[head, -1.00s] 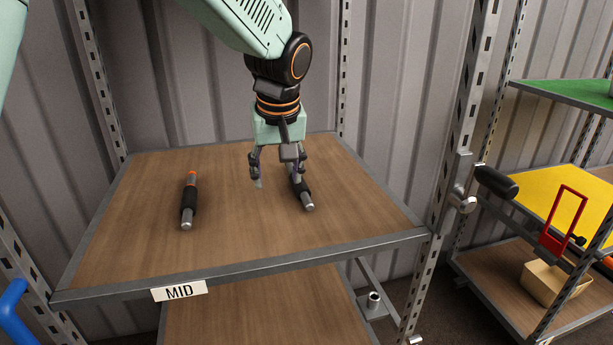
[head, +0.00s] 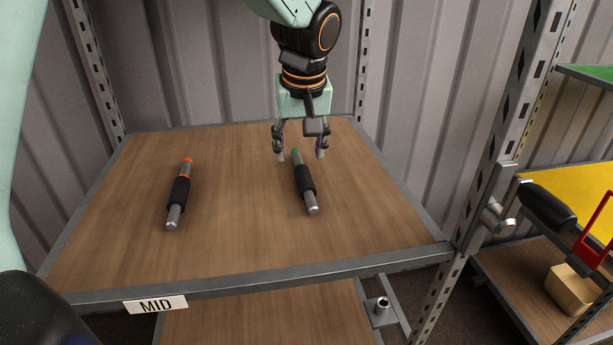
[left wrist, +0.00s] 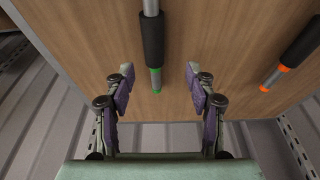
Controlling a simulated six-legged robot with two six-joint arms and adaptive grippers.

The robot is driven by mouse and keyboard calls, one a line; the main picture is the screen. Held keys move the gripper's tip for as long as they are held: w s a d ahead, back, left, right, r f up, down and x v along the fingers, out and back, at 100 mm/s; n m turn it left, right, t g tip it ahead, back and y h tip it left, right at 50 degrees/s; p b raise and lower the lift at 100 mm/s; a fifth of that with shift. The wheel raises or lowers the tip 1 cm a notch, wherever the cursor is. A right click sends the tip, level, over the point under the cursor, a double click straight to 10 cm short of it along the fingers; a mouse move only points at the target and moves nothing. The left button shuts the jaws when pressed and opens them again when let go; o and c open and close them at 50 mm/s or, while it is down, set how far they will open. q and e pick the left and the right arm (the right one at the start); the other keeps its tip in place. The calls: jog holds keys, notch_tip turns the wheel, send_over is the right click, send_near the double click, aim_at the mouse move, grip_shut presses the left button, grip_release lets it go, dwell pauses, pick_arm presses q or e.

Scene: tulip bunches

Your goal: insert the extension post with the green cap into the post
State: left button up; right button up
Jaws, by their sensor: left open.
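The extension post with the green cap (head: 305,181) lies on the MID shelf, a grey metal rod with a black sleeve. Its green end (head: 296,151) points to the back of the shelf. My left gripper (head: 300,155) is open above that end, its fingers on either side. In the left wrist view, the green end (left wrist: 156,92) shows between the open fingers (left wrist: 160,80), apart from both. A short upright metal tube (head: 382,306) stands on a bracket below the shelf at right; I cannot tell if it is the post. My right gripper is not in view.
A similar rod with an orange cap (head: 179,194) lies to the left on the MID shelf (head: 240,250). A shelf upright (head: 500,130) and a black handle (head: 547,208) stand at right. The shelf between the rods is clear.

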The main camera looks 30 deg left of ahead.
aim_at(304, 172)
pick_arm(q)
jog(key=shift+s+d+f, duration=0.15)
jog(key=shift+s+f, duration=0.05)
jog(key=shift+f, duration=0.2)
jog(key=shift+d+f, duration=0.1)
jog(key=shift+f, duration=0.25)
jog(key=w+f, duration=0.1)
jog(key=f+b, duration=0.1)
jog(key=f, duration=0.1)
jog(key=w+a+f, duration=0.1)
jog(key=f, duration=0.1)
jog(key=shift+w, duration=0.35)
jog(key=shift+s+f, duration=0.1)
jog(key=shift+s+d, duration=0.15)
jog(key=shift+s, duration=0.05)
jog(key=shift+w+a+f, duration=0.1)
jog(key=shift+w+a, duration=0.1)
jog(key=shift+w, duration=0.15)
jog(key=c, duration=0.3)
jog(key=shift+s+d+r, duration=0.15)
jog(key=shift+s+r, duration=0.05)
jog(key=shift+s, duration=0.05)
jog(key=c, duration=0.6)
jog(key=shift+w+f, duration=0.1)
grip_shut()
